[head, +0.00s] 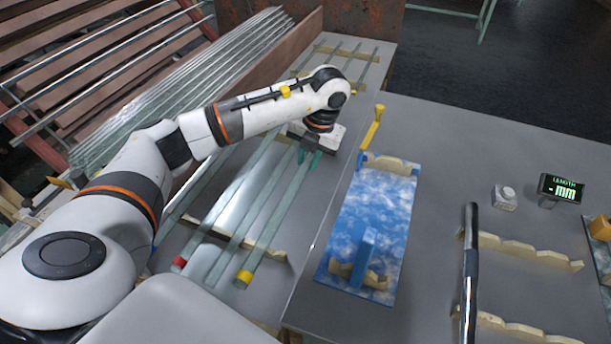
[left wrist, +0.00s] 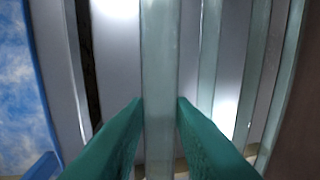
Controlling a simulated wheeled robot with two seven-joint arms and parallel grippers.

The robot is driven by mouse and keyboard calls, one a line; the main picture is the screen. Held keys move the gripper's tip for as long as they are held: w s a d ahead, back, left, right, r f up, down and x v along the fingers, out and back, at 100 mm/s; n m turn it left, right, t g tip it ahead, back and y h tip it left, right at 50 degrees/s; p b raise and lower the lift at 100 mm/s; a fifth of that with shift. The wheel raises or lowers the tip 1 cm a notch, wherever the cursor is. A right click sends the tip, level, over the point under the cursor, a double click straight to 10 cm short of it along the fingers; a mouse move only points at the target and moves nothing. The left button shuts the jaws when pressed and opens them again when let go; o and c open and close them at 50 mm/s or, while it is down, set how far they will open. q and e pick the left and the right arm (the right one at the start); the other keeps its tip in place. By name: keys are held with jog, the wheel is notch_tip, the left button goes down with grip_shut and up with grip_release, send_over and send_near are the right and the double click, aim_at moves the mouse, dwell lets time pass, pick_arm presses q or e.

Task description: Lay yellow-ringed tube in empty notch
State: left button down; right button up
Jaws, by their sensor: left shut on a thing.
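The yellow-ringed glass tube (head: 264,234) lies in the left part of the table, its yellow ring (head: 243,277) at the near end. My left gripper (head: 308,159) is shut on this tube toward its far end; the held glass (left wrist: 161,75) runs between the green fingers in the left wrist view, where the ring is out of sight. Beside it lie other tubes, one with a red ring (head: 178,262). Notched wooden rests stand on the blue board (head: 362,212) and farther right, where notches (head: 530,251) look empty. My right gripper is not in view.
A dark shiny bar (head: 470,270) lies across the left ends of the right-hand rests. A blue upright block (head: 366,250) stands on the board, and a yellow post (head: 373,127) beyond it. A length display (head: 561,188) stands far right. Grey table between is clear.

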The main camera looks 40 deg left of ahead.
pick_arm(q)
jog(key=shift+f, duration=0.9)
notch_tip(320, 180, down, 4)
jog(key=shift+r, duration=0.15)
jog(key=shift+f+b, duration=0.35)
jog(key=shift+f, duration=0.3)
jog(key=c, duration=1.2)
grip_release()
jog(key=shift+r, duration=0.15)
